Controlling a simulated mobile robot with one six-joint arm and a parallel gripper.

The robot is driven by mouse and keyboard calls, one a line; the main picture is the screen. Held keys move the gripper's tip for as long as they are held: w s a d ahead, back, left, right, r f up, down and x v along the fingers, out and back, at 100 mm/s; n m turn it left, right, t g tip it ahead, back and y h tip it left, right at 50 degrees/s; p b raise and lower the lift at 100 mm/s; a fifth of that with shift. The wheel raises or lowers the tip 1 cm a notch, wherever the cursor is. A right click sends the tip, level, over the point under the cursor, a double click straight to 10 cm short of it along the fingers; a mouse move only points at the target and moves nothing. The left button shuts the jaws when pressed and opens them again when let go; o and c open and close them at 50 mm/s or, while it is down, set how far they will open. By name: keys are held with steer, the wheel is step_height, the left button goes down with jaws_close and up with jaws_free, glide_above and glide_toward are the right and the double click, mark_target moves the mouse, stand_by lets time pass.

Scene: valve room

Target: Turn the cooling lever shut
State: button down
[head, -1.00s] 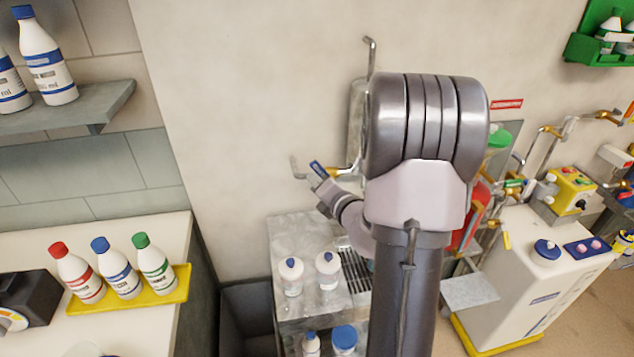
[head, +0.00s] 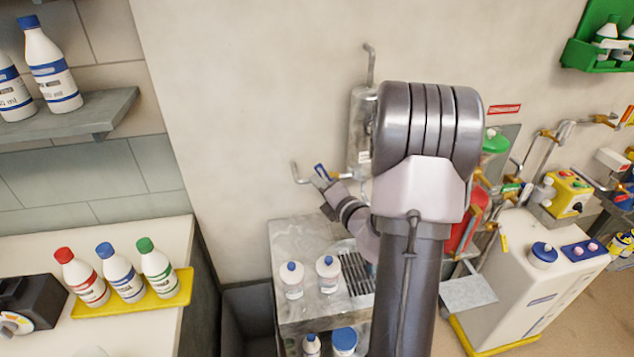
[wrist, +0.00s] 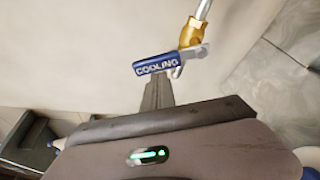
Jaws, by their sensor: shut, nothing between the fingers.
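The cooling lever has a blue handle marked COOLING, which shows in the wrist view (wrist: 157,65) beside a brass valve body (wrist: 193,33) on a metal pipe. In the head view the blue handle (head: 320,170) is small, by the wall pipe, partly hidden by my gripper. My gripper (wrist: 158,92) is shut and empty, its fingertips right at the handle's near side. I cannot tell if they touch it. In the head view my gripper (head: 324,184) is by the lever, and my arm hides the pipework to its right.
A grey metal stand (head: 290,240) with white bottles is below the lever. A yellow tray (head: 130,305) with bottles is on the left counter. A grey cylinder (head: 360,125) is on the wall above. A white machine (head: 530,270) stands at right. The wall left of the lever is clear.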

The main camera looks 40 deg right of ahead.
mark_target(325, 173)
steer(key=shift+s+d+r+m+t+p, duration=0.2)
steer(key=shift+d+r+m+p, duration=0.15)
steer(key=shift+m+p, duration=0.25)
steer(key=shift+s+d+r+m+t+p, duration=0.2)
steer(key=shift+d+r+m+p, duration=0.1)
steer(key=shift+m+p, duration=0.25)
steer(key=shift+s+d+r+m+t+p, duration=0.1)
steer(key=shift+s+d+m+t+p, duration=0.15)
steer(key=shift+m, duration=0.35)
steer(key=shift+d+m+t+p, duration=0.15)
steer(key=shift+d+m+p, duration=0.15)
steer(key=shift+m, duration=0.25)
